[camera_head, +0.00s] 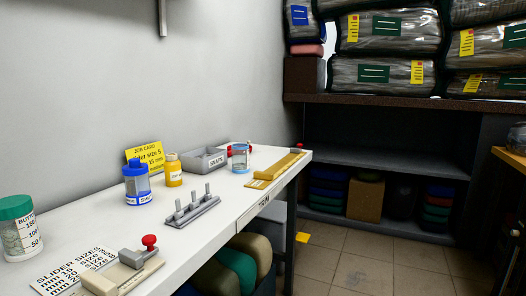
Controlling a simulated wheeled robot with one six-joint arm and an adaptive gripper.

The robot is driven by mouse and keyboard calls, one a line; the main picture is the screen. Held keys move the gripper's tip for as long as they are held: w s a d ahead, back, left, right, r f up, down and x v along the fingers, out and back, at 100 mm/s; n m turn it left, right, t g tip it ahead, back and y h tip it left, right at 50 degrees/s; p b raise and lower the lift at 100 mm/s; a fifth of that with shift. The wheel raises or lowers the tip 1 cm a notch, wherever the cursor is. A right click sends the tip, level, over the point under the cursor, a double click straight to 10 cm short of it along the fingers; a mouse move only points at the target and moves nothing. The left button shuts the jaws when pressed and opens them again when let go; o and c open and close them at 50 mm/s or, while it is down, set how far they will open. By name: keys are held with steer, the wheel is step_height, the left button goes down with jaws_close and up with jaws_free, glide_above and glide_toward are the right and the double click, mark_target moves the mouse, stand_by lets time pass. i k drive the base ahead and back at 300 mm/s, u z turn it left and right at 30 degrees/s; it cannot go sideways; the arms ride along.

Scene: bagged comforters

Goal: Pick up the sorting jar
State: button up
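Several jars stand on the white workbench (115,222) along the left wall; I cannot tell for certain which is the sorting jar. A clear jar (240,158) with a light-blue base stands near the far end, beside a red knob. A blue-lidded jar (137,185) with a blue lower band and white labels stands mid-bench. A large clear jar with a green lid (18,230) and measure marks stands at the near left. All look upright. My gripper is not in view.
A yellow bottle (173,170), grey tray (204,159), pegged grey rack (192,209) and red-knobbed tool (128,268) share the bench. A yellow job card (147,156) stands behind. Shelves of bagged comforters (385,32) fill the back. The tiled floor (370,265) is open at right.

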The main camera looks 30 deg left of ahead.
mark_target(240, 152)
steer(key=i, duration=1.35)
steer(key=u, duration=1.7)
